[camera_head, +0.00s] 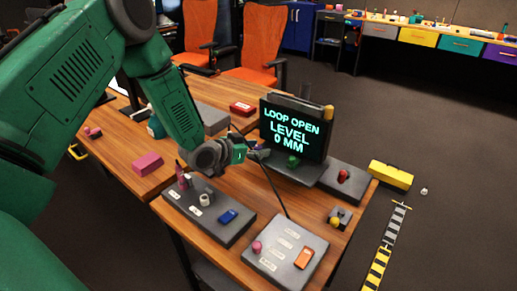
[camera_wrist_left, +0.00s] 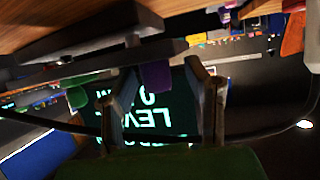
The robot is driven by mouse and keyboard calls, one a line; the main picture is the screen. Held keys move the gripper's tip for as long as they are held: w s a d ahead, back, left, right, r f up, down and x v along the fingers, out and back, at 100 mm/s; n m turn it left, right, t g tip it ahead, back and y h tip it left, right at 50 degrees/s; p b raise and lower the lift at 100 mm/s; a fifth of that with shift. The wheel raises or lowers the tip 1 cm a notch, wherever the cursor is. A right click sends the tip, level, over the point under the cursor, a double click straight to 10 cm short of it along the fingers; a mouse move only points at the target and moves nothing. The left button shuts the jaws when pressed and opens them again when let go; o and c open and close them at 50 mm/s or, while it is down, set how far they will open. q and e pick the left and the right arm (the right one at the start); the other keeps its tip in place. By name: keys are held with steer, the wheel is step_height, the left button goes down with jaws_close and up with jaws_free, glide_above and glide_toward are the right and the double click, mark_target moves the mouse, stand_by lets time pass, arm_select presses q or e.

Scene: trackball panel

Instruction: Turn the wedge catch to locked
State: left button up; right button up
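No part can be clearly picked out as the wedge catch. A lit display (camera_head: 295,129) on the table reads "LOOP OPEN, LEVEL 0 MM"; in the wrist view its text (camera_wrist_left: 150,112) is upside down. My left gripper (camera_head: 264,154) is at the display's lower left, near a green knob (camera_head: 293,161). In the wrist view the left gripper's fingers (camera_wrist_left: 160,72) stand apart. A small purple piece (camera_wrist_left: 155,75) appears between them, with no clear contact. A green part (camera_wrist_left: 76,95) lies to the left there. My right gripper is not in view.
A dark panel (camera_head: 238,231) with a blue switch (camera_head: 228,216) and a pale panel (camera_head: 262,262) with an orange switch (camera_head: 304,258) lie in front. A red knob (camera_head: 343,175) is right of the display. A cable (camera_head: 272,188) crosses the table. A pink block (camera_head: 147,163) lies left.

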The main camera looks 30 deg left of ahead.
arm_select(q)
steer(key=v, duration=1.2)
steer(key=shift+a, duration=0.1)
stand_by(0.4)
